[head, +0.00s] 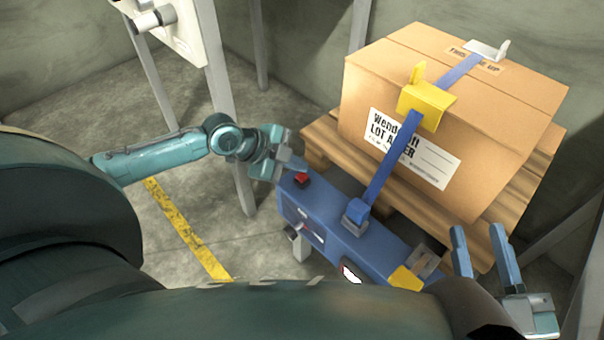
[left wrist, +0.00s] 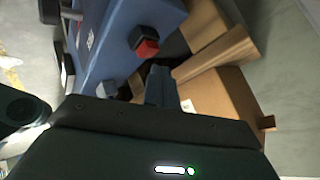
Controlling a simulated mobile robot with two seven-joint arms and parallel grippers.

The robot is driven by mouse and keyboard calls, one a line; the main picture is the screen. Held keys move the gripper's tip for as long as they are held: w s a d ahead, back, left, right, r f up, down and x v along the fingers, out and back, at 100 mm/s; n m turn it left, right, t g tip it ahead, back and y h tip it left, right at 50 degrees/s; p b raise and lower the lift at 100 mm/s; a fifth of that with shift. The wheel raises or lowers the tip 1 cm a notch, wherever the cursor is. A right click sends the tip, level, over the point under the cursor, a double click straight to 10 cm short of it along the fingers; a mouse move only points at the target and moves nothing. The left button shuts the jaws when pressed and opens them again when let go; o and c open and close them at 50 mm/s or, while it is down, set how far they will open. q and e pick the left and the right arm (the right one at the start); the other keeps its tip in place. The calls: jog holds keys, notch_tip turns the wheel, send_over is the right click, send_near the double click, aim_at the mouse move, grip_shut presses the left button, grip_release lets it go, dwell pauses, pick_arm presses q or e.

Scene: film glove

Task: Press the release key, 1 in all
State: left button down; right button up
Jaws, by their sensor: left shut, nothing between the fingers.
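A red key (head: 301,180) on a dark base sits on top of the far left end of the blue strapping machine (head: 335,235). I take it for the release key; no label is readable on it. My left gripper (head: 298,164) is shut and empty, its fingertips close beside the red key at its upper left. In the left wrist view the red key (left wrist: 147,48) shows just beyond the shut fingers (left wrist: 160,80), with a small gap in the picture. Contact cannot be judged for certain. My right gripper (head: 477,230) is open and empty, near the machine's right end.
A cardboard box (head: 450,110) stands on a wooden pallet (head: 330,150) behind the machine. A blue strap (head: 390,165) with a yellow corner guard (head: 425,103) runs over it to the machine. A grey post (head: 228,110) stands behind my left arm.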

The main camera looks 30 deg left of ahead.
aim_at(297, 176)
pick_arm(q)
jog(key=shift+f, duration=0.1)
jog(key=shift+f, duration=0.35)
jog(key=shift+f+b, duration=0.35)
jog(key=shift+f, duration=0.15)
dwell(0.7)
dwell(0.4)
jog(key=shift+r+p, duration=0.95)
notch_tip(297, 176, up, 5)
jog(key=p, duration=0.5)
